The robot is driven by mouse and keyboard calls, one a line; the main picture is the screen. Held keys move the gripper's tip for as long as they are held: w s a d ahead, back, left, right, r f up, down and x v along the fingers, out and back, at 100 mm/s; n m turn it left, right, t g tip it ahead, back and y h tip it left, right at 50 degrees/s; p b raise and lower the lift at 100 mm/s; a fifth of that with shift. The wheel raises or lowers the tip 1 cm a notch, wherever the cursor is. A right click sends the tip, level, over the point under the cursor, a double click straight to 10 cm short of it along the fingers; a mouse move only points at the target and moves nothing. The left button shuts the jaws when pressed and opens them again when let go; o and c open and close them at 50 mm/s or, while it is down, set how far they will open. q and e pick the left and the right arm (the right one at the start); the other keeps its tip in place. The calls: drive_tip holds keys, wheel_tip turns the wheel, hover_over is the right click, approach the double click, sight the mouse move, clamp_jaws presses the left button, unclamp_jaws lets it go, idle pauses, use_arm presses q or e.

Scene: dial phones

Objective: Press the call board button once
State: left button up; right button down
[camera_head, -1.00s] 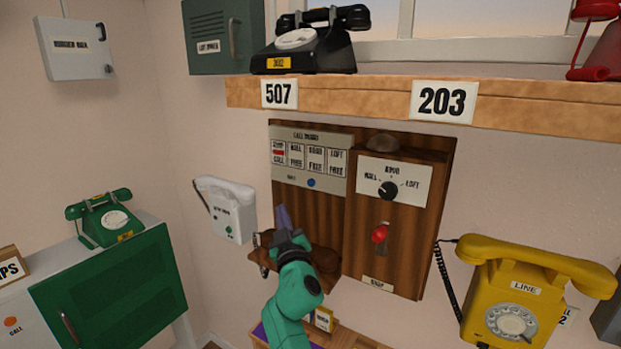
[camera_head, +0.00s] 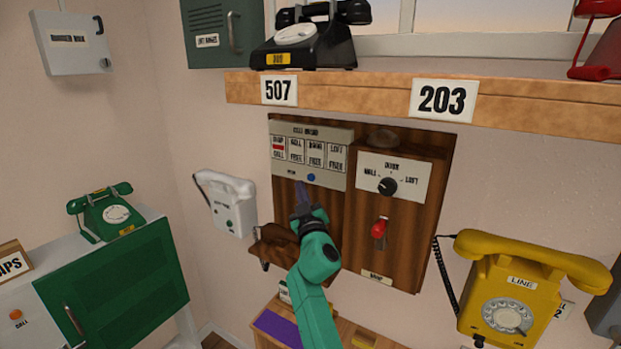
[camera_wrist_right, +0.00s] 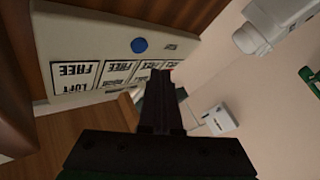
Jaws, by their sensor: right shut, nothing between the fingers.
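The call board (camera_head: 345,138) is a pale panel on a dark wooden backboard on the wall. It has a row of labelled windows; the leftmost shows a red mark. Its blue button (camera_head: 311,177) sits below the windows, and it also shows in the right wrist view (camera_wrist_right: 139,45). My right gripper (camera_head: 300,188) is shut and empty, its tip just below and left of the blue button in the head view. In the wrist view the fingers (camera_wrist_right: 160,75) end beside the button, apart from it in the picture. My left gripper is not in view.
Right of the panel are a rotary knob (camera_head: 387,186) and a red lever (camera_head: 379,228). A white wall phone (camera_head: 228,203) hangs at left, a yellow phone (camera_head: 520,290) at right. A wooden shelf (camera_head: 350,91) juts out above; a small wooden ledge (camera_head: 270,248) lies below.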

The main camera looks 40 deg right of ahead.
sight(311, 178)
drive_tip(key=shift+w+d, duration=0.2)
drive_tip(key=shift+d, duration=0.35)
drive_tip(key=shift+w+d, duration=0.15)
drive_tip(key=shift+d, duration=0.4)
idle(1.1)
drive_tip(key=shift+w+d, duration=0.1)
drive_tip(key=shift+d, duration=0.3)
drive_tip(key=shift+w+d, duration=0.1)
drive_tip(key=shift+d, duration=0.25)
idle(0.6)
drive_tip(key=shift+a, duration=0.1)
drive_tip(key=shift+s+a, duration=0.25)
drive_tip(key=shift+a, duration=0.45)
